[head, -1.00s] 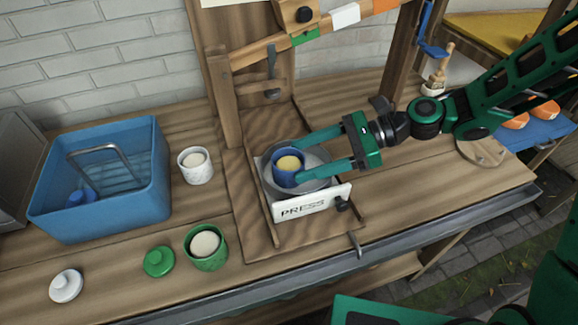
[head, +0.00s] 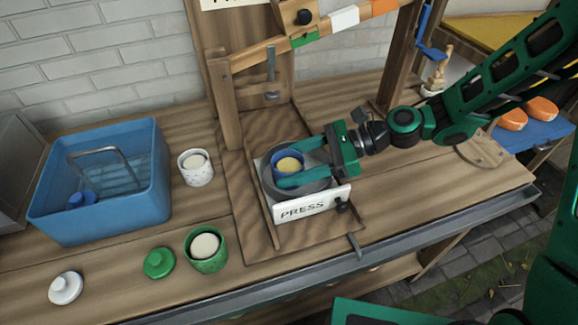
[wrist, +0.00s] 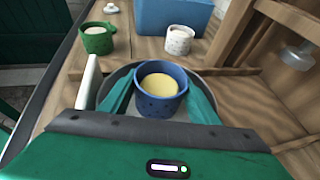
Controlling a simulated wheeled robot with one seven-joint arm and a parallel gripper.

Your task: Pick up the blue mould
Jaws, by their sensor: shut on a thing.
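The blue mould (head: 288,168) is a small round cup with pale yellow filling. It sits upright in the round grey pan (head: 321,160) of the press, behind the white PRESS label (head: 303,208). My gripper (head: 291,166) reaches in from the right, one finger on each side of the mould, shut on it. In the wrist view the blue mould (wrist: 159,100) stands between the two green fingers. Its lower part is partly hidden by the fingers. I cannot tell whether it is clear of the pan.
A white speckled mould (head: 196,170) and a green mould (head: 206,252) stand to the left, with a green lid (head: 159,263) and white lid (head: 66,288) nearby. A blue basin (head: 100,205) is at the far left. The press lever (head: 330,23) passes above the pan.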

